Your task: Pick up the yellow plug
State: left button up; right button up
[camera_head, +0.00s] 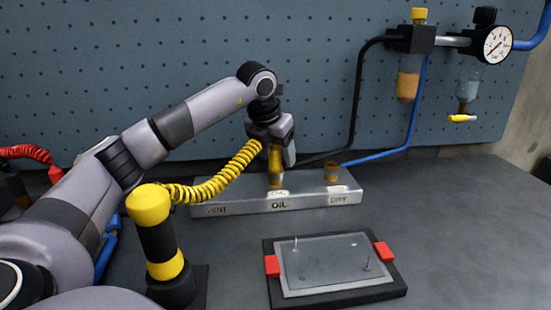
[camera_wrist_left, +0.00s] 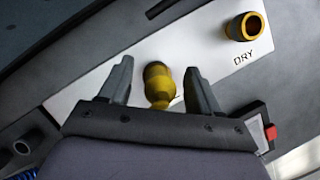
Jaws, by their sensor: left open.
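The yellow plug (camera_head: 275,162) stands at the OIL position of the metal block (camera_head: 225,209). In the left wrist view the yellow plug (camera_wrist_left: 158,78) shows between my two finger tips, with a visible gap on each side. My left gripper (camera_head: 280,157) is open and points down around the plug from above; its fingers also show in the left wrist view (camera_wrist_left: 158,92). The plug's lower end is partly hidden in the head view. My right gripper is not in view.
A coiled yellow hose (camera_head: 222,170) runs from near the gripper to a yellow and black post (camera_head: 158,240). The DRY socket (camera_head: 332,172) is right of the plug. A plate with red clamps (camera_head: 325,262) lies in front. A pegboard wall (camera_head: 200,60) stands behind.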

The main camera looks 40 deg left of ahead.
pick_arm(q)
jog(key=shift+w+f, duration=0.1)
jog(key=shift+f, duration=0.05)
jog(key=c, duration=1.1)
jog(key=shift+r, duration=0.2)
jog(key=shift+r+p, duration=6.05)
jog(key=shift+r, duration=6.2)
